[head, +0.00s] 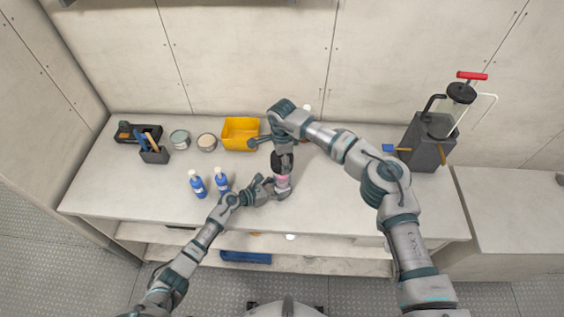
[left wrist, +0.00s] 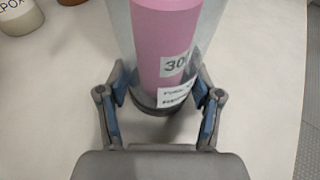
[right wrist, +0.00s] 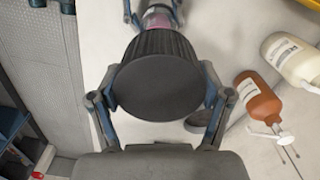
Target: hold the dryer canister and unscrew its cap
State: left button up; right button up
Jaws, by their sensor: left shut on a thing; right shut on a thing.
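The dryer canister (left wrist: 165,40) is a clear cylinder with pink filling and white labels, one reading "30". It stands near the front middle of the bench and shows as a small pink patch in the head view (head: 282,181). My left gripper (head: 272,190) is shut on its lower body, one finger on each side in the left wrist view (left wrist: 160,112). The cap (right wrist: 158,75) is black, round and ribbed. My right gripper (right wrist: 158,98) comes from above and is shut on the cap, fingers on both sides. In the head view the right gripper partly hides the cap (head: 282,162).
Two blue bottles (head: 197,184) stand left of the canister. A yellow bin (head: 240,134), tins (head: 180,140) and a tool caddy (head: 153,154) line the back. An orange bottle (right wrist: 259,98) and a cream bottle (right wrist: 292,60) show in the right wrist view. A grey pump tank (head: 425,145) stands right.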

jog(key=shift+r, duration=1.05)
pick_arm(q)
jog(key=o, duration=1.8)
jog(key=shift+c, duration=0.2)
jog(key=shift+a, duration=0.1)
jog(key=v, duration=1.1)
jog(key=shift+s+a, duration=0.15)
jog(key=shift+a, duration=0.2)
pick_arm(e)
jog(key=shift+a, duration=0.1)
pick_arm(q)
jog(key=shift+r, duration=0.1)
